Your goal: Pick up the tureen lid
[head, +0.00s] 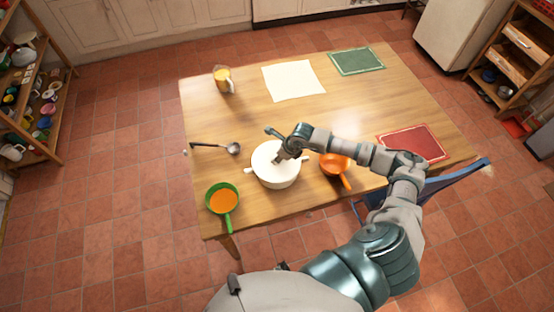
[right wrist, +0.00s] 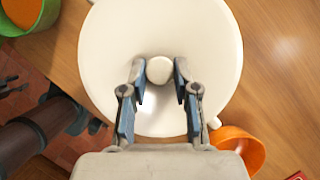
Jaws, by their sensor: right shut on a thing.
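The white tureen (head: 275,176) stands near the front edge of the wooden table in the head view. Its round white lid (right wrist: 160,100) with a central knob fills the middle of the right wrist view. My right gripper (head: 279,158) reaches down onto the lid from the right. In the right wrist view its two fingers (right wrist: 159,76) are on either side of the knob and shut on it. The lid appears level and over the tureen; I cannot tell whether there is a gap beneath it. I make out no left gripper for certain.
A green pan (head: 222,198) with orange contents is left of the tureen, and an orange pot (head: 334,164) is close on its right. A ladle (head: 216,147) lies behind left.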

